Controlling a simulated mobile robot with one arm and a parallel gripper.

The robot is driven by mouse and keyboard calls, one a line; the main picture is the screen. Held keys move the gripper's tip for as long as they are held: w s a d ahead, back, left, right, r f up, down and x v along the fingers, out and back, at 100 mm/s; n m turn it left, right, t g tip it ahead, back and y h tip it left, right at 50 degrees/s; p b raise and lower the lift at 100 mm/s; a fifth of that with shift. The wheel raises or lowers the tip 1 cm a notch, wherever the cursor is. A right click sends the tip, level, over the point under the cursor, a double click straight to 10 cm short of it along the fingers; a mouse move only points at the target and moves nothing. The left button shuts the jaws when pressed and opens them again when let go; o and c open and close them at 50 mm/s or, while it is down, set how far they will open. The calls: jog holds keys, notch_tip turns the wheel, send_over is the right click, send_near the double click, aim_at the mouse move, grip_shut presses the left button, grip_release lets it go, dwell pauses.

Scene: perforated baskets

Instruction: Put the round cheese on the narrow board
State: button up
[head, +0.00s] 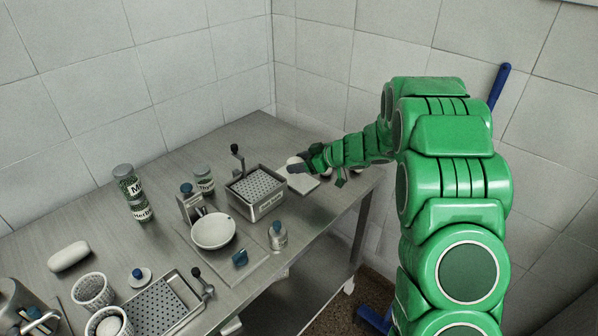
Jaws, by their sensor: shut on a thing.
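My gripper (300,167) is at the far right end of the steel table, reached out from the right. It is shut on a pale round thing, which looks like the round cheese (292,160); my fingers hide part of it. A small white board (304,187), which looks like the narrow board, lies just below my gripper. I cannot tell whether the cheese touches the board.
A perforated basket (273,207) with an upright handle stands just left of the board. A white bowl (213,243), stacked jars (137,206) and a second perforated tray (136,317) stand further left. Tiled walls close off the back.

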aim_at(299, 179)
jog(key=shift+w+a+f, duration=0.1)
jog(key=shift+w+f, duration=0.8)
jog(key=shift+f, duration=1.55)
jog(key=shift+f, duration=0.1)
jog(key=o, duration=1.1)
jog(key=shift+v, duration=6.1)
